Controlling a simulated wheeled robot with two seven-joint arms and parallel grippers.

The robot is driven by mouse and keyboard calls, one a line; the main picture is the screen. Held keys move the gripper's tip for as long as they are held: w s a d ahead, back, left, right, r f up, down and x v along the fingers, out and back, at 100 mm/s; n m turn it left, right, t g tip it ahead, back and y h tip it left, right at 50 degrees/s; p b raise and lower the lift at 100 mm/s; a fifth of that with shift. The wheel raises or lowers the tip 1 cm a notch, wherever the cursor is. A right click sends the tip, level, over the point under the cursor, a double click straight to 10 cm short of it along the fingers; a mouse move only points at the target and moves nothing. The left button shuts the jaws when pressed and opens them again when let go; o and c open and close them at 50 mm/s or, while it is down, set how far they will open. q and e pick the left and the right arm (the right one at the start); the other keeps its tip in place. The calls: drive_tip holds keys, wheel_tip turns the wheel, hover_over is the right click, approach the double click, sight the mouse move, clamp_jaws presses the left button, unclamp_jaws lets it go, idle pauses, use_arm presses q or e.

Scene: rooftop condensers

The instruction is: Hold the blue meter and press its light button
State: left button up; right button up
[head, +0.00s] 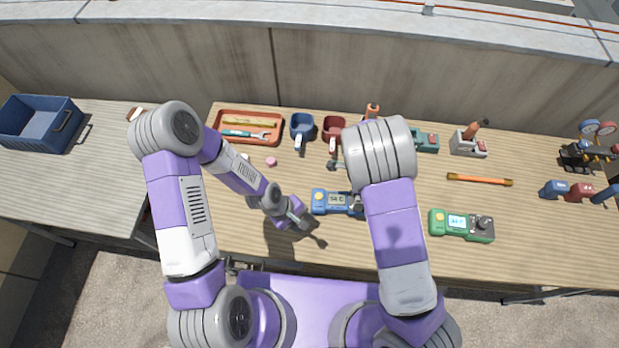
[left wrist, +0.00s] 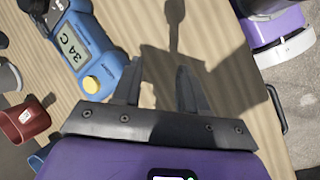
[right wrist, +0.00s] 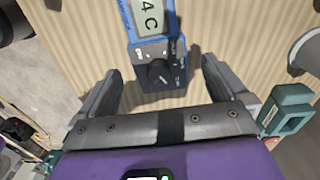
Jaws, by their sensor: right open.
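The blue meter (head: 330,203) lies on the table, its display reading "34 C". Its round yellow button (left wrist: 91,83) is on its left end in the head view. Its black dial (right wrist: 160,72) is at the other end. My left gripper (left wrist: 160,75) is open and empty, beside the meter's yellow-button end; in the head view it is left of and nearer than the meter (head: 303,222). My right gripper (right wrist: 160,66) is open, with its fingers either side of the meter's dial end and gaps showing on both sides. My right arm hides this gripper in the head view.
A green meter (head: 450,224) lies to the right. Behind are an orange tray (head: 219,128) with tools, a blue cup (head: 302,122), a red cup (head: 333,124) and a teal object (head: 428,140). A blue bin (head: 70,119) stands far left. The table's front left is clear.

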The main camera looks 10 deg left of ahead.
sight(351, 200)
use_arm(q)
drive_tip(key=w+r+n, duration=0.2)
drive_tip(key=shift+a+r+n, duration=0.15)
drive_tip(key=shift+a+n, duration=0.05)
drive_tip(key=shift+n, duration=0.1)
use_arm(e)
drive_tip(key=shift+s+a+r, duration=0.3)
drive_tip(key=shift+s+a, duration=0.05)
drive_tip(key=shift+a, duration=0.25)
drive_tip(key=shift+d, duration=0.15)
drive_tip(key=shift+w+f, duration=0.1)
drive_tip(key=shift+f, duration=0.05)
wheel_tip(351, 200, down, 7)
drive_tip(key=shift+f, duration=0.2)
use_arm(q)
drive_tip(key=w+r+n+y, duration=0.1)
drive_tip(key=w+r+n, duration=0.6)
drive_tip(key=n, duration=0.1)
drive_tip(key=shift+w+d+r, duration=0.15)
drive_tip(key=shift+d+r, duration=0.05)
drive_tip(key=shift+d, duration=0.1)
use_arm(e)
drive_tip(key=c, duration=0.9)
use_arm(q)
clamp_jaws()
use_arm(e)
drive_tip(key=shift+c, duration=0.6)
idle(1.2)
